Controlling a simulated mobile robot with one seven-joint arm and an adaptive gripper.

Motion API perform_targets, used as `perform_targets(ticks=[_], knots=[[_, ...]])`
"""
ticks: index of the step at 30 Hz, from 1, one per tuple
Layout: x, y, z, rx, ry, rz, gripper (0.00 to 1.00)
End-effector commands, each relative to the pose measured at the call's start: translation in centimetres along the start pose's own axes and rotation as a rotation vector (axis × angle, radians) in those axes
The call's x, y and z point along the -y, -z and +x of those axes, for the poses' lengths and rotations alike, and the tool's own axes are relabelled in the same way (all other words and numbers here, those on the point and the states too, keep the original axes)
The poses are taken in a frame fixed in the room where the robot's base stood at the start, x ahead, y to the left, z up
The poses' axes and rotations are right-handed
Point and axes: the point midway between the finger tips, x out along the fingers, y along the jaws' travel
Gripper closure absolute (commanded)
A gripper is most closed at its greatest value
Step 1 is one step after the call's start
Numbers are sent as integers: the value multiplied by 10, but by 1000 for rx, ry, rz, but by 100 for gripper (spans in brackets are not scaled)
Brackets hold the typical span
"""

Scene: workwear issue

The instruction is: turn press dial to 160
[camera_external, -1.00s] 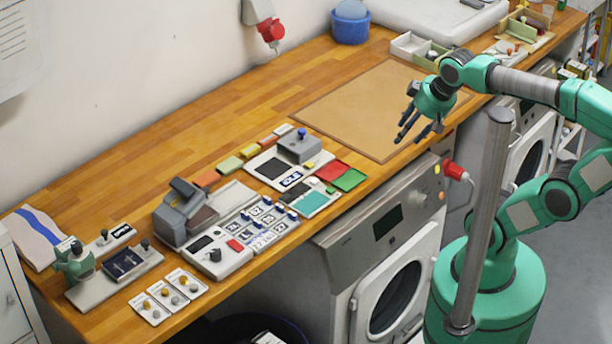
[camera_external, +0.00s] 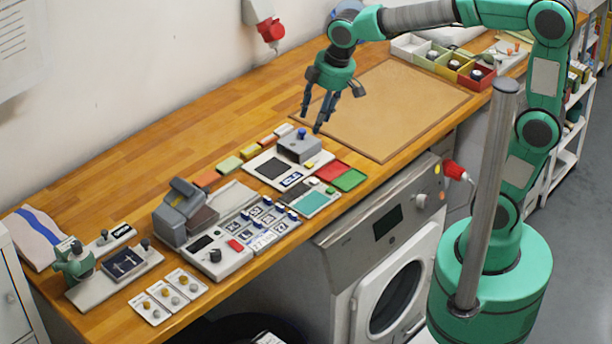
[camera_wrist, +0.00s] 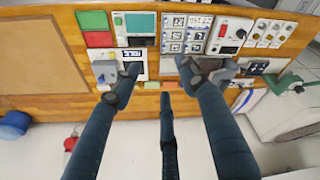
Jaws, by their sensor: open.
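The grey press (camera_external: 180,210) stands on the wooden bench with its upper part raised. Its white control panel in front carries a dark display, a red button and a black dial (camera_external: 215,255). The dial also shows in the wrist view (camera_wrist: 240,33), at upper right; its setting is too small to read. My gripper (camera_external: 312,120) is open and empty, above the bench near the grey device with the blue knob (camera_external: 300,146), well to the right of the press. In the wrist view my spread fingers (camera_wrist: 150,88) partly cover the press.
A tan mat (camera_external: 385,108) lies at the right of the bench, with sorting boxes (camera_external: 445,62) behind it. Red and green pads (camera_external: 343,174) lie near the front edge. A green hand tool (camera_external: 75,263) stands at far left. A vertical grey post (camera_external: 485,190) rises in front of the bench.

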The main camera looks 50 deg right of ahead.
Motion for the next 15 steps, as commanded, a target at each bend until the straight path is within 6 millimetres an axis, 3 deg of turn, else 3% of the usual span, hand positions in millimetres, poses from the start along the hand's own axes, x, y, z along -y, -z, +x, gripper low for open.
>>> perform_targets(ticks=[3,15], knots=[[11,36,11,23,25,-103,57],[70,136,69,87,103,-448,57]])
